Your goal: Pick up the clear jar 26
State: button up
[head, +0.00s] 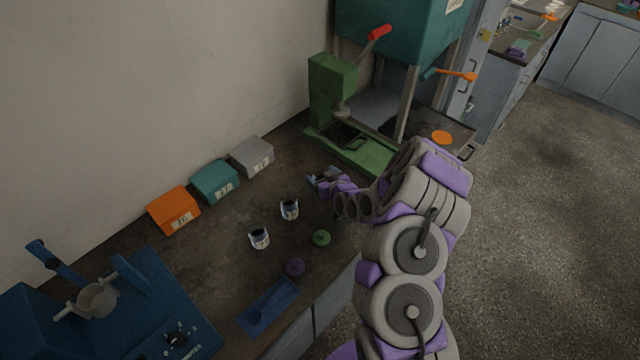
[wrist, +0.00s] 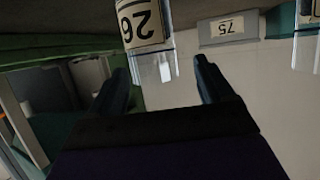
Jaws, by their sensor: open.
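The clear jar 26 (wrist: 143,28) shows at the top of the wrist view, which looks upside down. Its label reads 26, and its clear part hangs between and just beyond my fingertips, with gaps on both sides. My gripper (wrist: 163,72) is open and empty. In the head view my gripper (head: 322,179) is low over the bench, in front of the green press. Pale parts at the fingers there may include the jar, but I cannot separate them.
Two other clear jars (head: 289,209) (head: 259,238) stand to the left. A green lid (head: 321,237) and purple lid (head: 295,267) lie nearer the edge. Orange, teal and grey boxes (head: 252,156) line the wall. The green press (head: 333,90) stands behind my gripper.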

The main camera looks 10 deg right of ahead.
aim_at(315, 172)
jog(key=shift+w+a+f+b, duration=0.35)
jog(key=shift+w+a, duration=0.4)
jog(key=shift+w, duration=0.25)
jog(key=shift+w+f, duration=0.2)
jog(key=shift+w, duration=0.15)
jog(key=shift+w+d+f, duration=0.1)
jog(key=shift+w+d, duration=0.2)
jog(key=shift+d, duration=0.35)
jog(key=shift+a, duration=0.5)
jog(key=c, duration=0.4)
jog(key=shift+a, duration=0.15)
jog(key=shift+c, duration=1.4)
jog(key=shift+d, duration=0.5)
jog(key=c, duration=0.4)
